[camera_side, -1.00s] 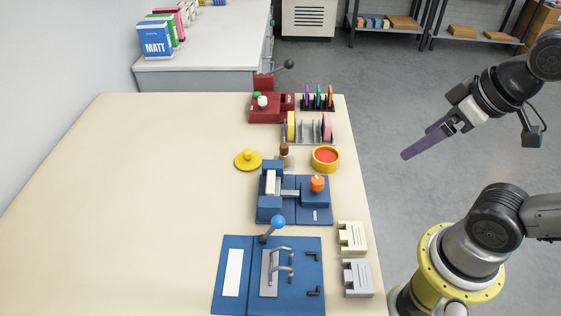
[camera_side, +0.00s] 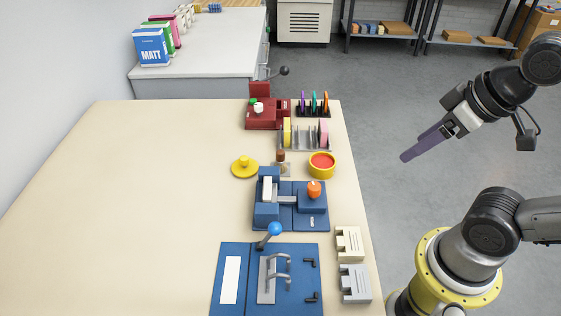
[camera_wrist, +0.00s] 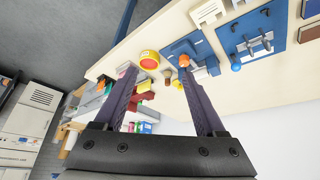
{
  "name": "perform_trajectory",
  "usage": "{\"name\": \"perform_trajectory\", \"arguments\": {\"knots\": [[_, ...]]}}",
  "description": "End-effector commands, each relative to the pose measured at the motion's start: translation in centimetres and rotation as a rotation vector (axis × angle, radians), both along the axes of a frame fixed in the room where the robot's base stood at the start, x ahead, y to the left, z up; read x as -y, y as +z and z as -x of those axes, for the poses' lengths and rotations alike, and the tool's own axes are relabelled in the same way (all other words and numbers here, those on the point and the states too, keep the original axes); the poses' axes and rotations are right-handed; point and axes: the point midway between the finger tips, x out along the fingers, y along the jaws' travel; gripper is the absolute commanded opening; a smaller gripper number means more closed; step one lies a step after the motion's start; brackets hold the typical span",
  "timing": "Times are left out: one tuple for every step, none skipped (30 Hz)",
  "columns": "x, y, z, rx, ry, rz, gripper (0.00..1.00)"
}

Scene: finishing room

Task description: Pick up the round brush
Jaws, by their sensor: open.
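The likely round brush (camera_side: 281,156) is a small upright piece with a brown top and a pale lower part. It stands on the table behind the blue clamp fixture, between a yellow knobbed lid (camera_side: 244,167) and a yellow pot with red contents (camera_side: 322,165). In the wrist view I cannot clearly pick the brush out. My gripper (camera_side: 403,157) is in the air beyond the table's right edge, well apart from the brush. In the wrist view its two fingers (camera_wrist: 158,71) are spread with nothing between them.
The blue fixture (camera_side: 289,219) with an orange knob stands in front of the brush. Behind are a disc rack (camera_side: 305,147) and a red device (camera_side: 262,122). A blue lever plate (camera_side: 231,249) and pale blocks (camera_side: 348,243) lie nearer. The table's left side (camera_side: 120,210) is clear.

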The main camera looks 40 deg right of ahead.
Motion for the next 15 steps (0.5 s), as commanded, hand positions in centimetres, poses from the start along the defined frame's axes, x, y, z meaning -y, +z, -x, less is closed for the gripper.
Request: {"name": "perform_trajectory", "arguments": {"knots": [[0.0,0.0,0.0,-0.002,0.023,0.012,0.73],[0.0,-0.1,0.1,-0.005,0.044,0.024,0.73],[0.0,-0.1,0.2,-0.010,0.081,0.043,0.73],[0.0,0.1,0.2,-0.009,0.115,0.061,0.73],[0.0,0.6,0.0,-0.004,0.152,0.082,0.73],[0.0,1.3,-0.3,0.007,0.207,0.112,0.73],[0.0,2.0,-0.6,0.014,0.250,0.136,0.73],[0.0,2.6,-1.0,0.015,0.295,0.161,0.73],[0.0,3.4,-1.7,0.013,0.356,0.193,0.73],[0.0,4.1,-2.3,0.010,0.403,0.217,0.73],[-0.1,4.6,-3.0,0.004,0.452,0.241,0.73],[-0.1,5.4,-4.0,-0.005,0.519,0.272,0.73],[-0.2,6.0,-4.9,-0.013,0.572,0.296,0.73],[-0.3,6.5,-5.8,-0.023,0.627,0.319,0.73],[-0.4,7.1,-7.2,-0.034,0.696,0.348,0.73]]}}
